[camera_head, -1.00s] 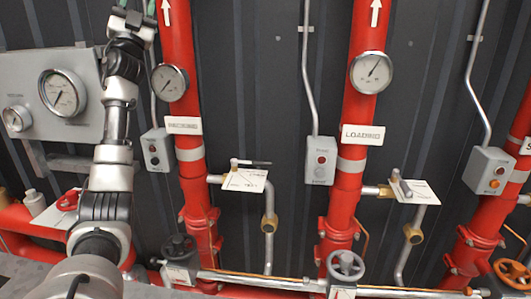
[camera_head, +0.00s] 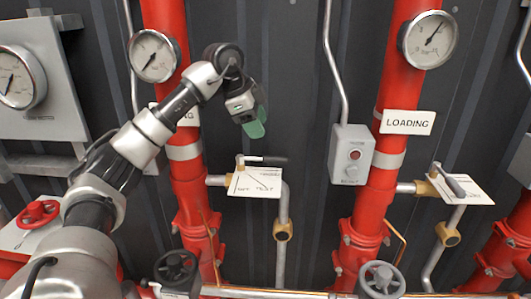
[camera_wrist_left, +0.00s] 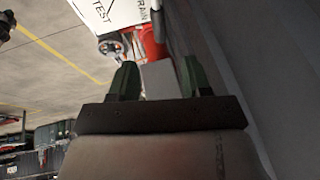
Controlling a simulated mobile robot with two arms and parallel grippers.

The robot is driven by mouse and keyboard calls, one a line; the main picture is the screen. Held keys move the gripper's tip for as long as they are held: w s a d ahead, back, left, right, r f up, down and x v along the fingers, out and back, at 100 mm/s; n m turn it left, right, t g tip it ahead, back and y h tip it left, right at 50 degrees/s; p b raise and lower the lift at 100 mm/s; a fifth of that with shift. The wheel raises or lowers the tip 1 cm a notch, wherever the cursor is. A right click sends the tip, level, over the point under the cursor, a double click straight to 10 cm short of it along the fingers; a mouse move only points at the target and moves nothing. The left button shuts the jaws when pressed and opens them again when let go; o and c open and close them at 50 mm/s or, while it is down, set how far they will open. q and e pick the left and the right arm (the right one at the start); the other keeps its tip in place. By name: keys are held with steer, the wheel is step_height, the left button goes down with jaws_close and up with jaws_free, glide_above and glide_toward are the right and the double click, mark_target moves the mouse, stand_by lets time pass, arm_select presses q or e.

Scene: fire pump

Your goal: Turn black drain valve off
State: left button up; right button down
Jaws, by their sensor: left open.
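The drain valve's black lever (camera_head: 266,160) points right, roughly level, above a white plate (camera_head: 254,184) on a side branch of the left red pipe. In the left wrist view the plate (camera_wrist_left: 112,14) reads "TEST" and "DRAIN" at the top; I cannot make out the lever there. My left gripper (camera_head: 256,124) hangs above the lever, right of the red pipe, with green fingers pointing down, apart from it. In the wrist view its fingers (camera_wrist_left: 160,80) are spread with nothing held. My right gripper is not in view.
A dark handwheel (camera_head: 177,270) and a grey handwheel (camera_head: 381,279) stand low in front. A grey switch box (camera_head: 351,154) hangs between the pipes. Pressure gauges (camera_head: 152,55) sit above.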

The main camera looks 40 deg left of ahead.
mark_target(274, 157)
arm_select(q)
steer(key=p+x, duration=0.2)
steer(key=x, duration=0.7)
steer(key=shift+d+f, duration=0.15)
steer(key=shift+w+d+f, duration=0.15)
steer(key=shift+w+f, duration=0.1)
steer(key=shift+f, duration=0.4)
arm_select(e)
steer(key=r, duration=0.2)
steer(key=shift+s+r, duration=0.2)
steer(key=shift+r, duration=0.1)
arm_select(q)
steer(key=c, duration=0.8)
jaws_close()
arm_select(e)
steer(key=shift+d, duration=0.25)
